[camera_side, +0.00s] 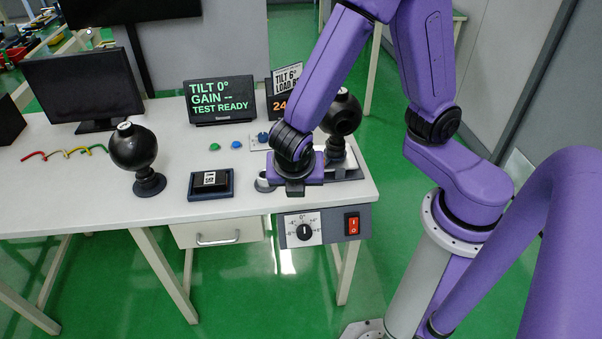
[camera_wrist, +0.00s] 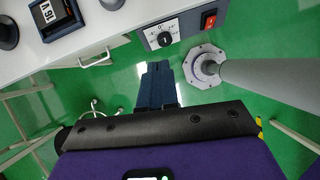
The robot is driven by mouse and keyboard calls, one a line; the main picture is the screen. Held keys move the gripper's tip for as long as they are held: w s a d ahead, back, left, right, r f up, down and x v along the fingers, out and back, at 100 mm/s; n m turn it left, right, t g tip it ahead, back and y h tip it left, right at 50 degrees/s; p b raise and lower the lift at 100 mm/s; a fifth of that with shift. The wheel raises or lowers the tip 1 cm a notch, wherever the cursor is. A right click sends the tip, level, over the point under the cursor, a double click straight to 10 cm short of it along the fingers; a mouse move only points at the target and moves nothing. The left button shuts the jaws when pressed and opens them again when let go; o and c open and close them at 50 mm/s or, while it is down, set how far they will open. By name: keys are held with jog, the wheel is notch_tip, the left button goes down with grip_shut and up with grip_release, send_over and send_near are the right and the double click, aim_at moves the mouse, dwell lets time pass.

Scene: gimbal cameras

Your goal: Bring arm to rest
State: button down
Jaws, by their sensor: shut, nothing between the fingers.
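My purple arm reaches down over the right end of the white table (camera_side: 70,185). My gripper (camera_side: 295,190) is in front of the right black ball-shaped gimbal camera (camera_side: 344,112) and above the control panel at the table's front edge. In the wrist view, my gripper (camera_wrist: 157,68) shows as dark blue fingers closed together with nothing between them, with green floor behind. A second black gimbal camera (camera_side: 133,146) stands upright on its base at the left. The right gimbal's lower part is partly hidden by my arm.
The control panel (camera_side: 329,226) has a dial (camera_side: 304,229) and a red switch (camera_side: 352,223). A dark tray (camera_side: 226,190) holds a black block. A display (camera_side: 220,101) reads TILT 0°, TEST READY; another display (camera_side: 287,82) is partly hidden. Green and blue buttons lie behind.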

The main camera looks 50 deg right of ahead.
jog(key=s+d+r+m+g+y, duration=0.1)
jog(key=s+d+r+m+y, duration=0.1)
jog(key=s+m, duration=0.4)
jog(key=s+d+r+m+g+y, duration=0.1)
jog(key=s+d+r+m+y, duration=0.2)
jog(key=s+d+r+m, duration=0.2)
jog(key=shift+s+r+m+g, duration=0.4)
jog(key=shift+s+r+m, duration=0.35)
jog(key=shift+s, duration=0.5)
